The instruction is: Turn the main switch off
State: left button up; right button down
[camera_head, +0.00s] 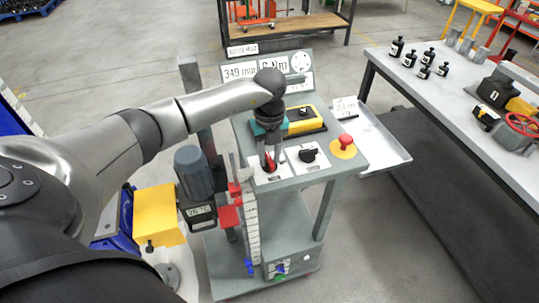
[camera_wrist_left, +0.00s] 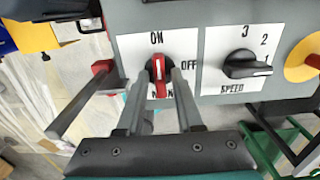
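The main switch is a red knob (camera_wrist_left: 158,72) on a white plate in the left wrist view. ON is printed above it and OFF to its right; the label below is partly hidden. The knob stands upright, its white mark toward ON. In the head view it shows as a small red piece (camera_head: 268,163) on the panel. My left gripper (camera_wrist_left: 157,78) has one finger on each side of the knob, with a narrow gap visible on both sides, so it looks open around it. Contact cannot be told. My right gripper is not in view.
A black speed knob (camera_head: 308,155) sits just right of the switch, then a red mushroom button (camera_head: 346,142) on yellow. A yellow-black device (camera_head: 300,121) lies behind. A grey motor (camera_head: 194,172) and red parts stand left. A side tray (camera_head: 372,143) adjoins the panel.

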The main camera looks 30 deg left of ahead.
pick_arm(q)
grip_shut()
dwell(0.5)
jog(key=m+b, duration=0.1)
jog(key=m, duration=0.3)
jog(key=shift+m, duration=0.3)
jog(key=m+b, duration=0.2)
jog(key=m, duration=0.2)
jog(key=shift+m, duration=0.3)
jog(key=m+b, duration=0.1)
jog(key=m, duration=0.3)
jog(key=shift+b, duration=0.3)
jog(key=shift+m+b, duration=0.7)
jog(key=shift+m, duration=1.7)
jog(key=shift+w, duration=0.1)
